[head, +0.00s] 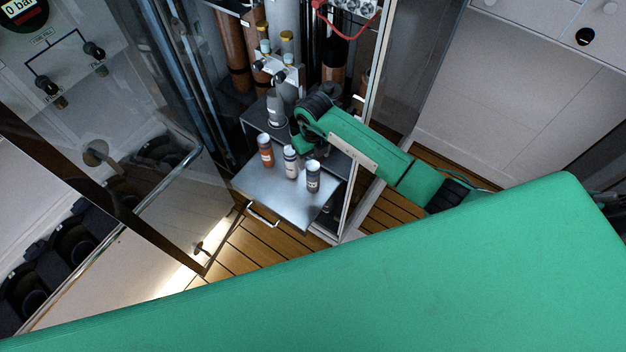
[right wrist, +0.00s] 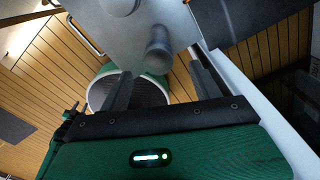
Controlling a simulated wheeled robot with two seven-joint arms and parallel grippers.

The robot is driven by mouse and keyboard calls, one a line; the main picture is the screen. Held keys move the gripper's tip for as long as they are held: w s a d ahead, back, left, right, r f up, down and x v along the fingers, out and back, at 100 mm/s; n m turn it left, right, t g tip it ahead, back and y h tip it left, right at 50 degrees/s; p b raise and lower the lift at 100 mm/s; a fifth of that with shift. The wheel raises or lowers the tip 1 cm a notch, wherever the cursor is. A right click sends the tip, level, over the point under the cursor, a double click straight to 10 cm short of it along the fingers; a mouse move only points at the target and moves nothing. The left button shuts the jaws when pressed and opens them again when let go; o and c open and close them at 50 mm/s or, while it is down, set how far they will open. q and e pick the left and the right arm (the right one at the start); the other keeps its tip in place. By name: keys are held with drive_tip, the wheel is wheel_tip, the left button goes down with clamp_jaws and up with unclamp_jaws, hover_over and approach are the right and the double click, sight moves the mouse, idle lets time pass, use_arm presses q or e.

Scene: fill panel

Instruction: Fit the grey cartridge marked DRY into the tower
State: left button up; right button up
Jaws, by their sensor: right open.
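Three capped cartridges stand upright on a metal shelf (head: 250,187): an orange one (head: 265,151), a pale one with dark bands (head: 290,162) and a dark grey one (head: 313,177) nearest the right corner. Their label text is too small to read. Behind them a white block with yellow-capped parts (head: 287,74) and a grey canister (head: 274,108) appear to form the tower. My right gripper (right wrist: 162,84) is open and empty; a grey cartridge (right wrist: 158,50) stands ahead of the gap between its fingers. In the head view its fingertips are hard to make out. My left gripper is out of view.
A metal frame post (head: 368,105) stands right of the shelf, close to my right arm. A glass door (head: 180,205) with a rail is at left. The shelf's front handle (head: 262,217) projects over the wooden floor (head: 245,252). My green body covers the foreground.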

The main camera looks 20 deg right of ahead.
sight(313, 165)
wheel_tip(313, 165, down, 4)
drive_tip(key=b, duration=0.3)
drive_tip(key=shift+a+f, duration=0.15)
drive_tip(key=shift+f, duration=0.1)
drive_tip(key=shift+f+b, duration=0.35)
drive_tip(key=shift+b, duration=0.1)
drive_tip(key=shift+r, duration=0.1)
clamp_jaws()
